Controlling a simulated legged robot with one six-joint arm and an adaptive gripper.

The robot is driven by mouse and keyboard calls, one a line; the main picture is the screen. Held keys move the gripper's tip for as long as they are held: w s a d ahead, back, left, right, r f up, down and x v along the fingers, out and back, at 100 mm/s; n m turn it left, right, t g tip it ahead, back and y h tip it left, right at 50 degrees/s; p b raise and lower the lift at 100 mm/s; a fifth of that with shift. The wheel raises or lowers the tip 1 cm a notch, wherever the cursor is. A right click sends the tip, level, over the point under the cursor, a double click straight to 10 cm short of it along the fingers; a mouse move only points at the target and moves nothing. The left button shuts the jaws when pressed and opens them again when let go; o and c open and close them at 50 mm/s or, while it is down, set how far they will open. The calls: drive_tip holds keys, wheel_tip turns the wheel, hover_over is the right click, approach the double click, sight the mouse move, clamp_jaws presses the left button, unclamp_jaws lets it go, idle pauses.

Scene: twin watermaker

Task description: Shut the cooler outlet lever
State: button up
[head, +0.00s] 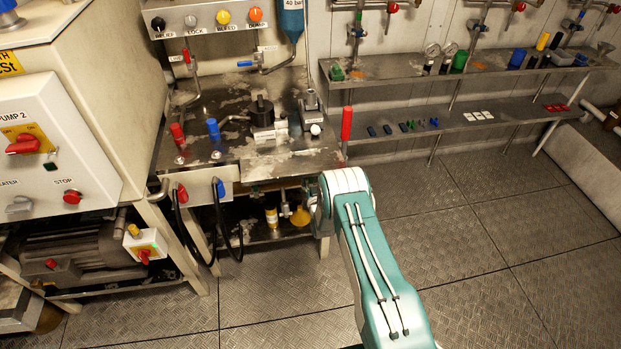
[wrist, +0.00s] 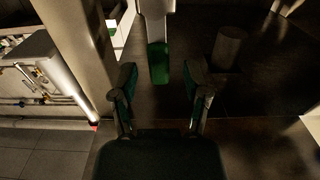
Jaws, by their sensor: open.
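In the wrist view, my gripper (wrist: 160,75) is open, with one finger on each side of the picture's middle. A green-ended pale bar (wrist: 158,62) comes down from the top edge between the fingertips. It looks like a lever with a green grip, but no label shows, so I cannot tell whether it is the cooler outlet lever. No contact with either finger is clear. In the head view my gripper is hidden beyond the bend of my arm, and I cannot pick out the cooler outlet lever.
A steel bench (head: 300,163) carries red and blue levers, with hoses and a yellow funnel-like thing (head: 300,216) underneath. A red-handled upright (head: 347,123) stands at its right corner. A grey cylinder (wrist: 228,46) is right of the fingers. Floor at the right is clear.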

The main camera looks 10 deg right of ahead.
drive_tip(key=shift+w, duration=0.7)
clamp_jaws()
drive_tip(key=shift+a, duration=0.15)
drive_tip(key=a+f+n, duration=0.5)
drive_tip(key=n, duration=1.2)
drive_tip(key=shift+a+f, duration=0.2)
drive_tip(key=shift+n, duration=0.3)
